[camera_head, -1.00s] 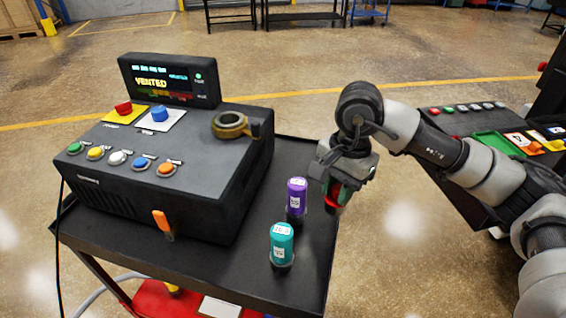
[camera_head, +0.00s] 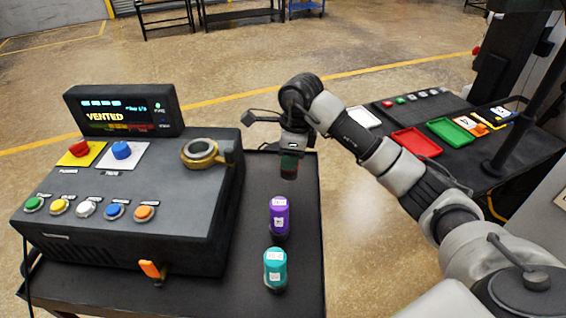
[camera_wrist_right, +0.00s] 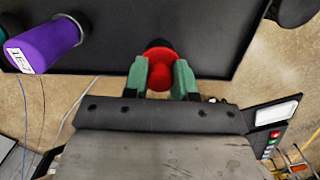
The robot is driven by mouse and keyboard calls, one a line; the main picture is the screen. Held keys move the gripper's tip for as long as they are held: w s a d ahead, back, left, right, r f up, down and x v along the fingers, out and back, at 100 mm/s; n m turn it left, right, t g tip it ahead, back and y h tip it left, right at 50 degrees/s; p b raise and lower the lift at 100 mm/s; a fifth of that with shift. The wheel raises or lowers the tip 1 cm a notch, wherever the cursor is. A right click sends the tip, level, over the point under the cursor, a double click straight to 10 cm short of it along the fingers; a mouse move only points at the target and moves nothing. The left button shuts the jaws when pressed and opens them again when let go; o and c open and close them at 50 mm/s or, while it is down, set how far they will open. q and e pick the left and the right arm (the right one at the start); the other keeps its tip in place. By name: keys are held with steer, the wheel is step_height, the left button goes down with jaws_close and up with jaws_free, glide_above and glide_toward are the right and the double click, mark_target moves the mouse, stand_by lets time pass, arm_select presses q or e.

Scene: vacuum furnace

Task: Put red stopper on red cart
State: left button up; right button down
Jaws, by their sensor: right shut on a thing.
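My right gripper (camera_head: 289,166) is shut on the red stopper (camera_wrist_right: 159,68). In the right wrist view its green fingers sit on both sides of the stopper. In the head view the gripper hangs at the far right part of the black cart top (camera_head: 300,240), behind the purple vial (camera_head: 279,216). The stopper is mostly hidden there, and I cannot tell whether it touches the cart. No red surface of this cart shows now. My left gripper is not in view.
The purple vial also shows in the right wrist view (camera_wrist_right: 42,45). A teal vial (camera_head: 275,268) stands nearer. The furnace console (camera_head: 130,190) fills the cart's left side. At right, another table holds a red tray (camera_head: 416,143) and a green tray (camera_head: 451,131).

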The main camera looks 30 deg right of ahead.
steer(key=w+f, duration=0.1)
steer(key=f, duration=0.1)
steer(key=w+f+p, duration=0.2)
steer(key=f, duration=0.1)
steer(key=shift+f, duration=0.35)
steer(key=shift+f, duration=0.1)
steer(key=c, duration=0.9)
jaws_free()
steer(key=shift+r+p, duration=0.2)
steer(key=shift+p, duration=0.15)
step_height(320, 180, up, 12)
steer(key=d+b, duration=0.1)
steer(key=b, duration=0.3)
steer(key=shift+s+b, duration=0.3)
steer(key=shift+s, duration=0.1)
